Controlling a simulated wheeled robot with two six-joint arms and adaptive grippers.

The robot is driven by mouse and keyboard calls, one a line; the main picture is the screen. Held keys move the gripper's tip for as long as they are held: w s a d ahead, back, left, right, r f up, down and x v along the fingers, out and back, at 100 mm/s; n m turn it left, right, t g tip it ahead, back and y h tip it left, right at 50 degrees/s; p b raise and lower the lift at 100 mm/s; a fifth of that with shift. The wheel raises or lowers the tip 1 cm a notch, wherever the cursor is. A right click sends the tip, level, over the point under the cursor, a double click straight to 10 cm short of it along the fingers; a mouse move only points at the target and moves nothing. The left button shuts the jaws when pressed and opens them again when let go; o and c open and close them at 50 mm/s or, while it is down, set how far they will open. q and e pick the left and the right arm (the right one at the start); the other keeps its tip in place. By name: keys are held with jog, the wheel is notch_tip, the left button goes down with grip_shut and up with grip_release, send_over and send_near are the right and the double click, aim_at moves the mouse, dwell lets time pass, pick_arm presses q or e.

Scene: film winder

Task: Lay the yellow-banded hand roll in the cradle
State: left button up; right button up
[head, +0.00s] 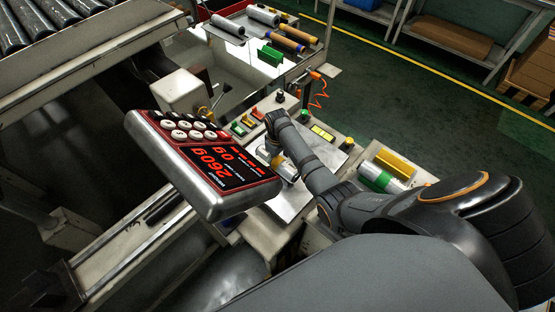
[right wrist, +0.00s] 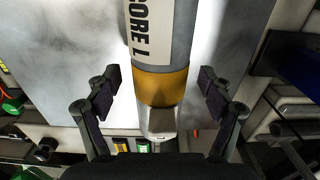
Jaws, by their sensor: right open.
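The yellow-banded hand roll fills the upper middle of the right wrist view, a grey and white cylinder marked "CORE L" with a yellow band (right wrist: 160,87) near its end. My right gripper (right wrist: 158,77) is open, with one finger on each side of the roll by the band and a visible gap on both sides. I cannot make out the cradle for certain. My left gripper is not in view.
A red-framed display box (head: 205,165) stands left of my right arm. A green-banded roll (head: 380,178) lies at the right side of the machine. Coloured buttons line the machine behind the plate.

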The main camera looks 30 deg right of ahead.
notch_tip(320, 180, up, 12)
dwell(0.4)
dwell(0.6)
